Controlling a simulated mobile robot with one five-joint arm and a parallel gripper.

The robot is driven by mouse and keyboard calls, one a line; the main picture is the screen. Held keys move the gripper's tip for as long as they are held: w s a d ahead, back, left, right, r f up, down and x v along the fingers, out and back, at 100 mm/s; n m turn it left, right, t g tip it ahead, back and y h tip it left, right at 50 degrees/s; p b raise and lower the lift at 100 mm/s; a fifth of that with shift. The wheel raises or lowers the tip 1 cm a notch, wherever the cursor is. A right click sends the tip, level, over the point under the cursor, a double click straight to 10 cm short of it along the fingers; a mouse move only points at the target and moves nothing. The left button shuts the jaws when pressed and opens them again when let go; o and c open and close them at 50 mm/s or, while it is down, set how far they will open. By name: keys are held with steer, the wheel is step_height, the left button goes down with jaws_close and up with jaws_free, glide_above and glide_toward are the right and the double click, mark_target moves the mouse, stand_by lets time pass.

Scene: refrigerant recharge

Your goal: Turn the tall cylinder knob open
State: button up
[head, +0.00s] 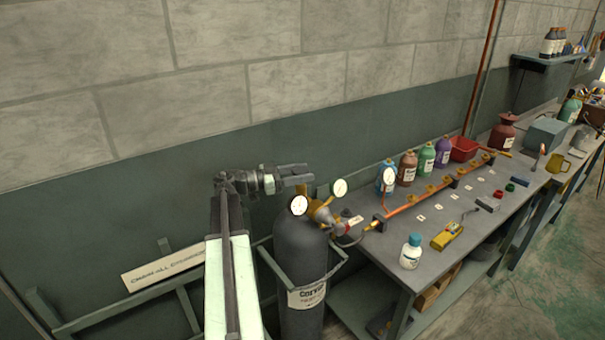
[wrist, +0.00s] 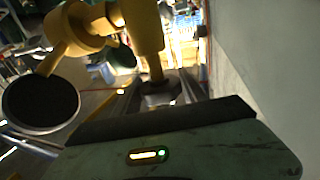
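The tall dark grey cylinder (head: 300,262) stands upright left of the workbench, with a brass valve (head: 319,212) and round gauges on top. My gripper (head: 304,177) is just above the valve, its fingers pointing right with a gap between them. In the wrist view, the brass valve (wrist: 145,25) fills the upper left, and its stem runs down to a dark round piece, seemingly the knob (wrist: 160,88). That piece appears between or just beyond my fingertips (wrist: 160,92); I cannot tell whether they touch it. In the head view the knob is not clearly visible.
A gauge (head: 298,205) faces the head camera beside the valve. A green cylinder frame (head: 270,262) surrounds the cylinder. The workbench (head: 480,228) to the right holds bottles, a copper manifold pipe (head: 410,204) and a yellow meter (head: 446,236). The wall is close behind my gripper.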

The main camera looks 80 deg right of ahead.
steer(key=c, duration=0.4)
steer(key=shift+s+a+n+t+h, duration=0.1)
steer(key=shift+a+n+t+h, duration=0.15)
steer(key=shift+n+t+h, duration=0.6)
steer(key=n+t+h, duration=0.1)
steer(key=h, duration=0.1)
steer(key=shift+n+h, duration=0.35)
steer(key=shift+w+d+n+t+h, duration=0.2)
steer(key=shift+d+n+t+h, duration=0.1)
steer(key=shift+n+t+h, duration=0.45)
steer(key=o, duration=1.4)
steer(key=v, duration=0.8)
